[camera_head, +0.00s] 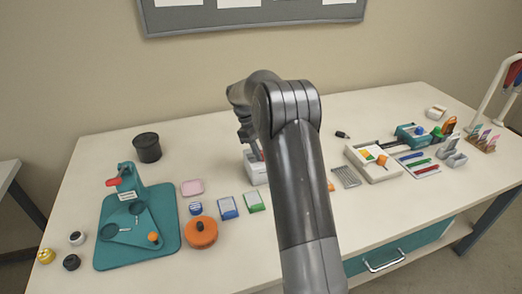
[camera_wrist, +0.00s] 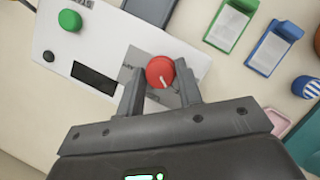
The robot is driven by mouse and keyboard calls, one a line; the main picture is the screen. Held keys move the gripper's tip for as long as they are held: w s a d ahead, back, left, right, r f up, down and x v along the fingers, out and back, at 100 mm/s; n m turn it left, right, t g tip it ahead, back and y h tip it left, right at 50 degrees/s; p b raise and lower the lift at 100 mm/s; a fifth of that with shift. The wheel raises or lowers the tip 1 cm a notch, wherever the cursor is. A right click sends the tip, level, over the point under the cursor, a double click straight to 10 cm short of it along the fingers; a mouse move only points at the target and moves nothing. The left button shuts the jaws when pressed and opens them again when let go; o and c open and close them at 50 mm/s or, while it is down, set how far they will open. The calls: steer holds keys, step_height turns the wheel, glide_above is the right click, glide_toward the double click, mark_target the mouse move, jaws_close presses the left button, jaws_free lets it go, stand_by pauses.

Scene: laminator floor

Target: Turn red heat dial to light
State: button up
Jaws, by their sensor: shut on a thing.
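The red heat dial (camera_wrist: 160,72) is a round knob with a white pointer line, on the white laminator (camera_wrist: 120,45). In the wrist view my gripper (camera_wrist: 161,85) has a finger on each side of the dial and is shut on it. The pointer line slants toward the lower right of the picture. A grey label beside the dial is partly covered by a finger, and its markings are not readable. In the head view my arm hides the dial and most of the laminator (camera_head: 254,170).
On the laminator are a green knob (camera_wrist: 70,20), a small black button (camera_wrist: 49,56) and a dark display (camera_wrist: 94,80). A teal press (camera_head: 128,190) and an orange round container (camera_head: 201,232) sit to the left.

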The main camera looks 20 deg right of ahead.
steer(key=m+y, duration=0.1)
steer(key=m, duration=0.4)
steer(key=shift+d+g+y, duration=0.15)
steer(key=shift+g+y, duration=0.15)
steer(key=shift+y, duration=0.1)
steer(key=m+y, duration=0.2)
steer(key=m, duration=0.3)
steer(key=shift+d+m, duration=0.1)
steer(key=shift+m, duration=0.2)
steer(key=o, duration=1)
steer(key=shift+c, duration=0.2)
steer(key=v, duration=1.1)
steer(key=shift+d, duration=0.15)
steer(key=shift+w, duration=0.1)
